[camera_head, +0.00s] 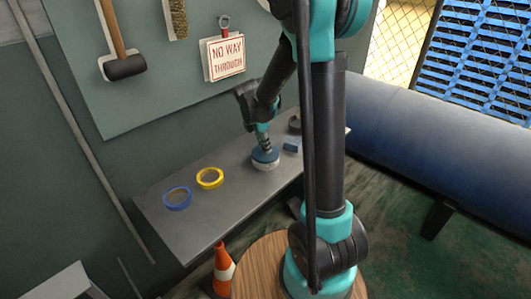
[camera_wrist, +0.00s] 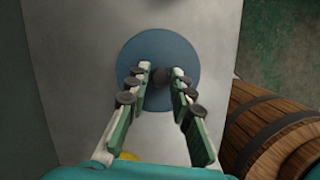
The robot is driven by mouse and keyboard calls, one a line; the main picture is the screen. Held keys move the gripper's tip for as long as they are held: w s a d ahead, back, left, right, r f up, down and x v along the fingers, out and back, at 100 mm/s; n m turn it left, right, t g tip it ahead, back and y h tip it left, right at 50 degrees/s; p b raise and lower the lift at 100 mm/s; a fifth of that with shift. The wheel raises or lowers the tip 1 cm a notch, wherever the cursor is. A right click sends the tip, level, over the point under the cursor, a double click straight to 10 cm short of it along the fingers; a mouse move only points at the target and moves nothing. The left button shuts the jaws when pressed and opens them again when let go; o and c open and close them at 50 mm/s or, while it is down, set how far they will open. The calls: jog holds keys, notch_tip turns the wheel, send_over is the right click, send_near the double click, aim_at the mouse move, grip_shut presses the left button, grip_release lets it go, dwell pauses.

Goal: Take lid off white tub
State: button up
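The white tub (camera_head: 266,166) stands on the grey shelf with its blue lid (camera_head: 264,155) on top. In the wrist view the round blue lid (camera_wrist: 158,52) is seen from above, with a small dark knob (camera_wrist: 160,77) at its middle. The lid hides the tub there. My gripper (camera_wrist: 160,72) is over the lid with its two fingers on either side of the knob. Narrow gaps show between the fingers and the knob, so it looks open. In the head view my gripper (camera_head: 263,142) points down at the lid.
On the grey shelf (camera_head: 228,207) lie a yellow tape roll (camera_head: 210,178) and a blue tape roll (camera_head: 178,198), left of the tub. A small blue item (camera_head: 291,146) lies close on its right. A wooden barrel (camera_wrist: 275,125) stands beside the shelf.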

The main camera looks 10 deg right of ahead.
grip_shut()
